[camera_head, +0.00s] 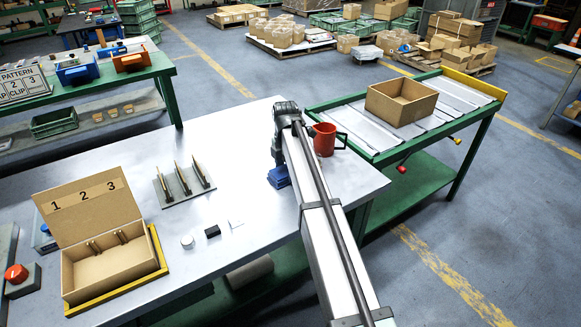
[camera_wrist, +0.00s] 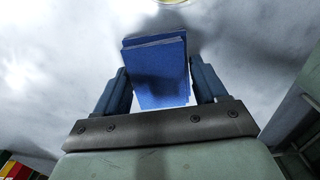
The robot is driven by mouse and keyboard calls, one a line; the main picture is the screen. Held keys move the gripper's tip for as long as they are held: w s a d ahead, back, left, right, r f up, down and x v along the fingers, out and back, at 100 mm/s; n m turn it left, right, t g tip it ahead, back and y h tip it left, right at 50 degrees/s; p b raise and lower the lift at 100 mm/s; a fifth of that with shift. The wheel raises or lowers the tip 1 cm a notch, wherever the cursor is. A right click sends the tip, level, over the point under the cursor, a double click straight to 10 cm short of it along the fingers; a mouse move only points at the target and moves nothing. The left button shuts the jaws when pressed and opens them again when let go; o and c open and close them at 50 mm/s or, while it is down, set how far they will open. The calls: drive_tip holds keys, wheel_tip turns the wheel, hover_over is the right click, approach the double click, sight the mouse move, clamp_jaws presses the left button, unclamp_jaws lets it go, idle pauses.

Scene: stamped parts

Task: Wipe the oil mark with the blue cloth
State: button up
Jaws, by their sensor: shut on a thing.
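My gripper (camera_wrist: 160,82) is shut on the blue cloth (camera_wrist: 158,60), a folded, layered pad held between its two dark blue fingers in the wrist view. In the head view the blue cloth (camera_head: 279,178) shows low beside my arm, over the right part of the grey metal table (camera_head: 235,165). I cannot tell whether it touches the tabletop. A pale yellowish round patch (camera_wrist: 172,2) is cut off at the top edge of the wrist view, beyond the cloth; it may be the oil mark. I make out no oil mark in the head view, where my arm hides part of the table.
A red mug (camera_head: 324,139) stands close to my arm. An open cardboard box (camera_head: 105,265) sits front left. A green-framed bench (camera_head: 455,100) adjoins right.

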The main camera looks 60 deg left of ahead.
drive_tip(key=shift+s, duration=3.4)
wheel_tip(320, 180, up, 6)
drive_tip(key=shift+w+r, duration=0.1)
wheel_tip(320, 180, up, 3)
drive_tip(key=shift+f, duration=0.1)
